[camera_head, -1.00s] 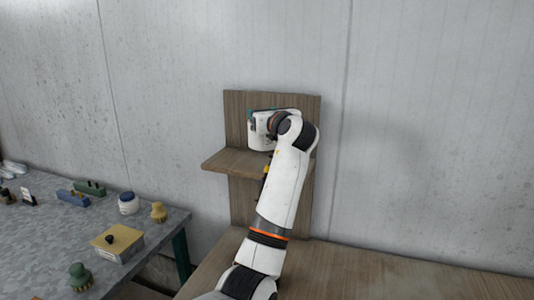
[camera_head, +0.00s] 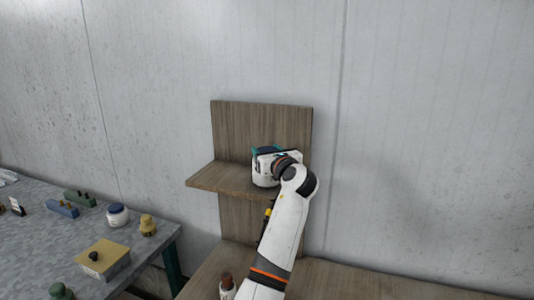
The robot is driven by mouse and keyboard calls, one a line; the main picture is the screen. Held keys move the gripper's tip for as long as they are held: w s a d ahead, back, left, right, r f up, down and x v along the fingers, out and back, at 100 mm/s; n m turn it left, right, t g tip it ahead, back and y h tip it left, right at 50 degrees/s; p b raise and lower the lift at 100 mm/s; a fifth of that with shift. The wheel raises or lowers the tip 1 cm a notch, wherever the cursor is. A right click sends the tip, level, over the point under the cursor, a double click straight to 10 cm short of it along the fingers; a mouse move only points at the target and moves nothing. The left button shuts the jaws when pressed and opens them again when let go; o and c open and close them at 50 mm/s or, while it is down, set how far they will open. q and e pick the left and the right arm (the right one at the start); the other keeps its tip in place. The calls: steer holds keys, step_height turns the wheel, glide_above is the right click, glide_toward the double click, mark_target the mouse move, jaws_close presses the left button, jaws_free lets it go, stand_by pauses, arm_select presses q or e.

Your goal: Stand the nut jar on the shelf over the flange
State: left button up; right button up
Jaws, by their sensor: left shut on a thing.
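My left gripper (camera_head: 270,153) is over the wooden shelf (camera_head: 215,178), shut on a white jar (camera_head: 264,176) with a dark blue top, apparently the nut jar. The jar looks upright, with its base at or just above the shelf board; I cannot tell whether it touches. My wrist covers its right side. No flange can be made out clearly; a small yellow and dark part (camera_head: 268,212) shows beside my arm below the shelf. My right gripper is not in view.
The shelf's left part is bare, with an upright back panel (camera_head: 235,130). A brown-capped bottle (camera_head: 227,287) stands below, beside my arm. The grey table (camera_head: 40,235) at left holds another white jar (camera_head: 117,216), a yellow-lidded box (camera_head: 103,258) and several small parts.

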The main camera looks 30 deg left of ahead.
arm_select(q)
steer(key=shift+s+f, duration=0.15)
steer(key=shift+f, duration=0.4)
steer(key=o, duration=1.4)
steer(key=shift+c, duration=0.2)
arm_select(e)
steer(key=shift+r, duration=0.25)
arm_select(q)
steer(key=shift+s+d, duration=0.1)
steer(key=b+v, duration=0.3)
steer(key=v, duration=0.8)
steer(key=shift+s+d+b, duration=0.25)
steer(key=shift+d+b, duration=0.05)
steer(key=shift+d, duration=0.05)
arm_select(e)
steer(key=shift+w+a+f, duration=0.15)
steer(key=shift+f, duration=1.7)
